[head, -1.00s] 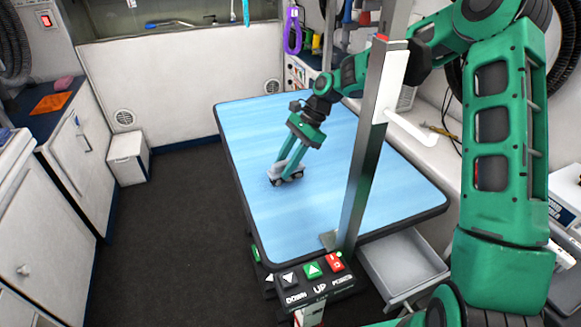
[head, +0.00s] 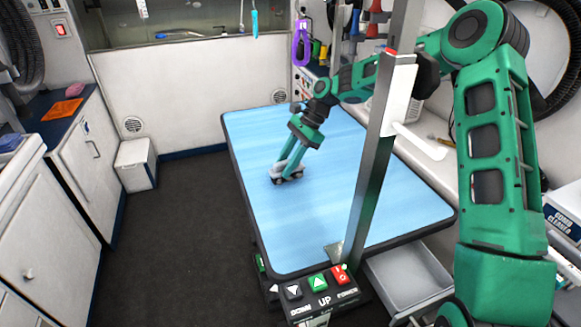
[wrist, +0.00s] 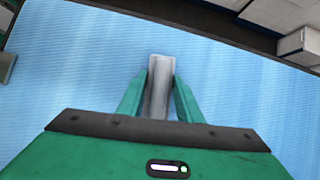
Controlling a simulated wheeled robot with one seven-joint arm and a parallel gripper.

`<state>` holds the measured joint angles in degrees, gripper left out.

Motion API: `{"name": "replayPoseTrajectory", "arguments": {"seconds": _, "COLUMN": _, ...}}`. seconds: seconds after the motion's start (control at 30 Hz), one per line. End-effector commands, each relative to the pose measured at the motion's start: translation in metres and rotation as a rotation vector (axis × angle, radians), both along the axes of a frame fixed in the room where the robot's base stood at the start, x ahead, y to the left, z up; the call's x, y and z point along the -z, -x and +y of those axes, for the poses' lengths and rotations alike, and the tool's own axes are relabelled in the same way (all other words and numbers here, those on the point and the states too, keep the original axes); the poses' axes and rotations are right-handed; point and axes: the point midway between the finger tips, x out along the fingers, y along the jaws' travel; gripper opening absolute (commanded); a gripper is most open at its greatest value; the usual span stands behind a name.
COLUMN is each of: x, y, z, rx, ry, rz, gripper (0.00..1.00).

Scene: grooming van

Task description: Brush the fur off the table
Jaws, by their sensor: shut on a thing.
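The blue grooming table (head: 335,215) stands in the middle of the head view, and its ribbed top fills much of the wrist view (wrist: 60,90). My gripper (head: 288,165) is low over the left part of the table. It is shut on a small grey brush (head: 287,174) with a dark underside, which sits at or just above the tabletop. In the wrist view the brush (wrist: 159,85) stands between the two green fingers. I cannot make out any fur on the table in either view.
A grey metal post (head: 378,150) rises at the table's near right side. A control box with buttons (head: 318,286) sits at the near edge. An open drawer (head: 408,275) is below. The dark floor (head: 185,230) left of the table is clear.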

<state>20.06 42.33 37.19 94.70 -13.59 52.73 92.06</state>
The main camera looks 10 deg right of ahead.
Motion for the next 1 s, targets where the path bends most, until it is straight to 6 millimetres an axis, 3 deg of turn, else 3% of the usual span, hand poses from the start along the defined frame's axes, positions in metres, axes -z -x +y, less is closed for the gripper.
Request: {"name": "replayPoseTrajectory", "arguments": {"seconds": 1.0, "x": 0.003, "y": -0.06, "z": 0.011, "rx": 0.003, "ry": 0.0, "rz": -0.001, "gripper": 0.0}}
